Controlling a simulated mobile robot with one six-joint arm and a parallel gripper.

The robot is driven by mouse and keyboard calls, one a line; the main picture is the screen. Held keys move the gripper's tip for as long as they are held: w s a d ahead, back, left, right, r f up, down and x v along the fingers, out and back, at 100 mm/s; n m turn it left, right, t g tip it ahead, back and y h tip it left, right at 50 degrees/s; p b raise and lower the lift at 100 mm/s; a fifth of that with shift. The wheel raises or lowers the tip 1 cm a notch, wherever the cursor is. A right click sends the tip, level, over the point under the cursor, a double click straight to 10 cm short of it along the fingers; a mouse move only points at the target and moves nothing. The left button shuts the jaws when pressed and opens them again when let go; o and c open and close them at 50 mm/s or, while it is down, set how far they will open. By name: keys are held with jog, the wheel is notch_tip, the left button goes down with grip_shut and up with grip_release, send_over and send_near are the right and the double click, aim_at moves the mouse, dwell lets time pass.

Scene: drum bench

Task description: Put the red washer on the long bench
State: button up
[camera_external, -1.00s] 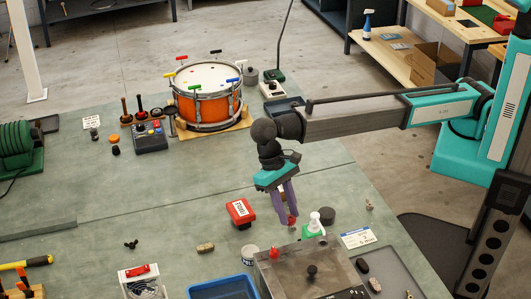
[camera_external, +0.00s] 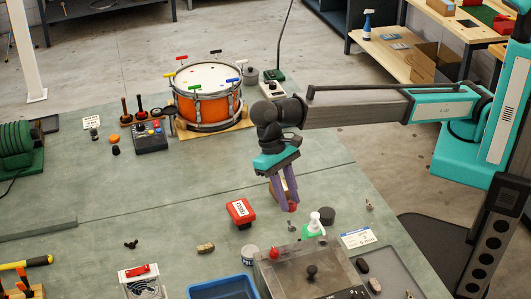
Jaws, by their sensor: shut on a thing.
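My gripper (camera_external: 286,207) points down above the right part of the large grey-green bench (camera_external: 180,215). Its purple fingers are shut on a small red thing (camera_external: 292,207), which looks like the red washer. The fingers partly hide it, so its shape is not clear. It seems to be held a little above the bench top. A wooden bench (camera_external: 385,65) stands apart at the back right; I cannot tell which bench is the long one.
A red box (camera_external: 241,212) lies just left of my gripper. A green-white pump bottle (camera_external: 314,226), a dark round pot (camera_external: 327,215) and a grey metal box (camera_external: 300,262) stand close in front. A drum (camera_external: 208,97) stands behind. The bench's left middle is clear.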

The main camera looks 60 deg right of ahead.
dwell(0.3)
jog(key=w+d+f+m+y, duration=0.15)
jog(key=w+d+m, duration=0.25)
jog(key=w+d, duration=1.8)
jog(key=w+d+f+m+t, duration=0.1)
jog(key=w+d+f+m, duration=0.15)
jog(key=d, duration=0.95)
jog(key=w+d+f+m+t, duration=0.1)
jog(key=w+d, duration=0.2)
jog(key=d, duration=0.9)
jog(key=s+d+f, duration=0.1)
jog(key=s+d, duration=0.1)
jog(key=d, duration=0.6)
jog(key=s+d+f, duration=0.1)
jog(key=s+d, duration=0.2)
jog(key=d, duration=0.5)
jog(key=s+d+f, duration=0.1)
jog(key=s+d, duration=0.2)
jog(key=d, duration=0.5)
jog(key=shift+s+d+f+n+g+y, duration=0.25)
jog(key=shift+d+f+n+g+y, duration=0.1)
jog(key=shift+n, duration=0.1)
